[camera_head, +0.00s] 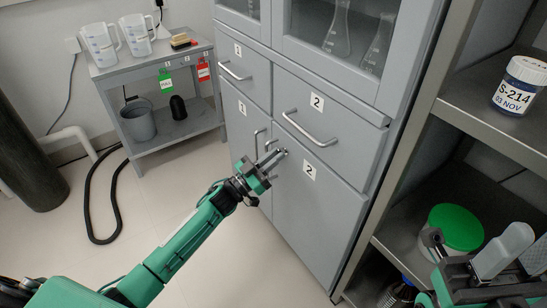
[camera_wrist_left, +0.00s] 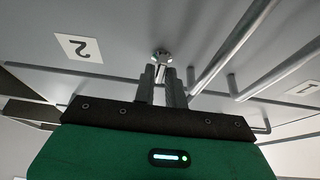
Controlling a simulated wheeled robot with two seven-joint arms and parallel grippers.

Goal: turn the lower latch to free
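The lower latch, a small metal knob (camera_wrist_left: 162,56), sits on the grey cabinet front and shows just beyond my left fingertips in the left wrist view. My left gripper (camera_head: 275,157) reaches the lower right door, marked 2, near its upper left edge. In the wrist view its two fingers (camera_wrist_left: 162,76) are close together, with a narrow gap and a bit of metal at the tips. I cannot tell whether they grip the latch. In the head view the fingers hide most of it. My right gripper (camera_head: 512,255) is at the lower right, its two grey fingers apart and empty.
Bar handles stand out near the left gripper: a drawer handle (camera_head: 310,130) and a vertical door handle (camera_head: 257,143). A shelf rack with a labelled jar (camera_head: 520,84) and a green-lidded tub (camera_head: 456,226) is at right. A side table (camera_head: 150,64) stands back left. The floor before the cabinet is clear.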

